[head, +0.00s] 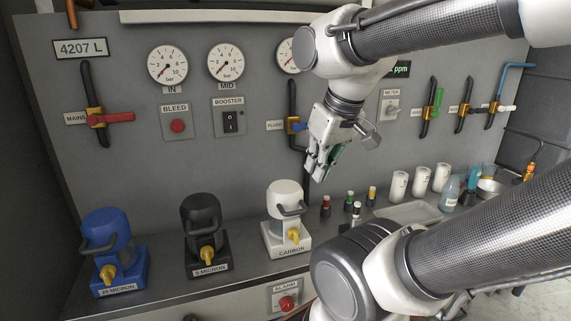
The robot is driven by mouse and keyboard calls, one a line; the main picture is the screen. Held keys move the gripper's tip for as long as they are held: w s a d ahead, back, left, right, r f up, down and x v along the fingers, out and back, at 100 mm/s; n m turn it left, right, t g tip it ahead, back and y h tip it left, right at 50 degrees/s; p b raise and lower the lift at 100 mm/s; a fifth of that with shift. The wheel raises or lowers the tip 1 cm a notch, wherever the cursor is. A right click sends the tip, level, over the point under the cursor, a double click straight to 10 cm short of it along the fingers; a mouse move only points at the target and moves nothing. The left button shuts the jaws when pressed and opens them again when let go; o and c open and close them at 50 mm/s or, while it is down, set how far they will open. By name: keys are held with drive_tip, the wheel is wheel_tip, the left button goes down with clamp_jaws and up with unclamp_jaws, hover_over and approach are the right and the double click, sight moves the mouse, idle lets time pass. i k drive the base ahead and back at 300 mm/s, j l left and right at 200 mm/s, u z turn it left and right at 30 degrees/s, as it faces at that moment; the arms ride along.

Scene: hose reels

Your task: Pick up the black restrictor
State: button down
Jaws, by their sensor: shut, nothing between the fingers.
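My gripper (319,174) is shut and empty, pointing down in front of the panel above the counter. Below it stand several small dark pieces with coloured tops: a red-topped one (325,206), a green-topped one (349,201), a yellow-topped one (371,197) and a pale, dark-topped one (356,212). They are too small for me to tell which, if any, is the black restrictor. My gripper is apart from all of them. My own arm hides part of the counter.
Blue (106,245), black (204,230) and white (286,215) filter housings with yellow taps stand along the counter on the left. White cylinders (399,186), a shallow tray (421,212) and a bottle (449,193) are at right. The panel carries gauges and valves.

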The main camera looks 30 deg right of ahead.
sight(357, 205)
drive_tip(key=z, duration=1.2)
drive_tip(key=j+u, duration=0.3)
drive_tip(key=j, duration=0.15)
drive_tip(key=j+u, duration=0.3)
drive_tip(key=i+j, duration=0.05)
drive_tip(key=j, duration=0.05)
